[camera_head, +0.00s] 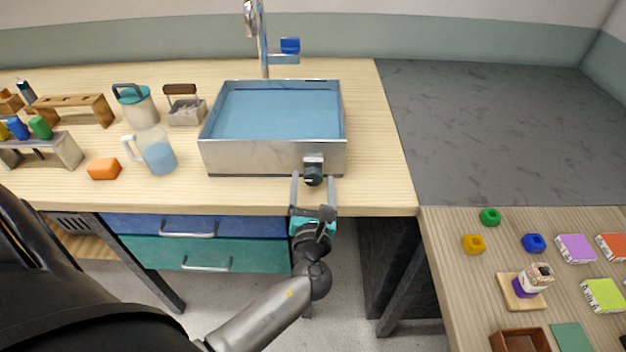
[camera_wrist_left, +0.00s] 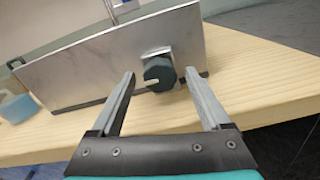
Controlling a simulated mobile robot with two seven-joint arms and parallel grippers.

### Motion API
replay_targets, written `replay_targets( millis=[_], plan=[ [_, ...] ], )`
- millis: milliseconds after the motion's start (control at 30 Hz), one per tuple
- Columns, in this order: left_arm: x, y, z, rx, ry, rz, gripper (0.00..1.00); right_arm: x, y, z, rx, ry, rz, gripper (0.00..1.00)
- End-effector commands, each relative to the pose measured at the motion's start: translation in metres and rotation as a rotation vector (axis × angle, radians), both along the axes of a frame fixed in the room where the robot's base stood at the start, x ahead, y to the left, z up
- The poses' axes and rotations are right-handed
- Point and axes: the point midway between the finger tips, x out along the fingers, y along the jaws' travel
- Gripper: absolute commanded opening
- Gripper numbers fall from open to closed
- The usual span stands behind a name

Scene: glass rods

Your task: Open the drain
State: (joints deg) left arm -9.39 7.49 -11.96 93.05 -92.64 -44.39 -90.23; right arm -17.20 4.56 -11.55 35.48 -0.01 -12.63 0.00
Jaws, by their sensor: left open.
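The metal sink basin (camera_head: 222,155) stands on the wooden counter and holds blue water (camera_head: 280,112). A dark round drain knob (camera_head: 313,175) sits on a small metal mount low on its front wall. In the left wrist view the knob (camera_wrist_left: 158,76) shows a pale pointer bar, tilted slightly from level. My left gripper (camera_head: 313,178) is open, with one finger on each side of the knob. In the left wrist view its fingers (camera_wrist_left: 160,78) flank the knob, with a visible gap on both sides. My right gripper is not in view.
A faucet (camera_head: 262,40) with a blue handle (camera_head: 290,45) stands behind the basin. A pitcher (camera_head: 158,154) of blue liquid, an orange sponge (camera_head: 103,168) and a jug (camera_head: 136,106) are to the left. Drawers (camera_head: 205,255) lie below the counter edge. Counter right of the basin is clear.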

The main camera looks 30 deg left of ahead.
Motion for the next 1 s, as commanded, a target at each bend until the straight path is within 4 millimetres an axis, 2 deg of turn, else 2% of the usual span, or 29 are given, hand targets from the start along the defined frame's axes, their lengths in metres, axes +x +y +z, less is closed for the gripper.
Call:
replay_targets(
  millis=[133, 467, 1000],
  plan=[
    [0.0093, 0.0060, -0.0003, 0.000, 0.000, 0.001, 0.80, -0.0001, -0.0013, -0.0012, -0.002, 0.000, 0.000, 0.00],
    [0.0113, 0.0073, 0.0000, 0.000, 0.001, 0.001, 0.79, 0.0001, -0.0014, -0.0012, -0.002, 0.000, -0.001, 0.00],
    [0.0110, 0.0070, -0.0003, -0.001, 0.000, 0.000, 0.18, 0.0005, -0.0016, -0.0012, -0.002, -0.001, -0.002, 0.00]
  ],
)
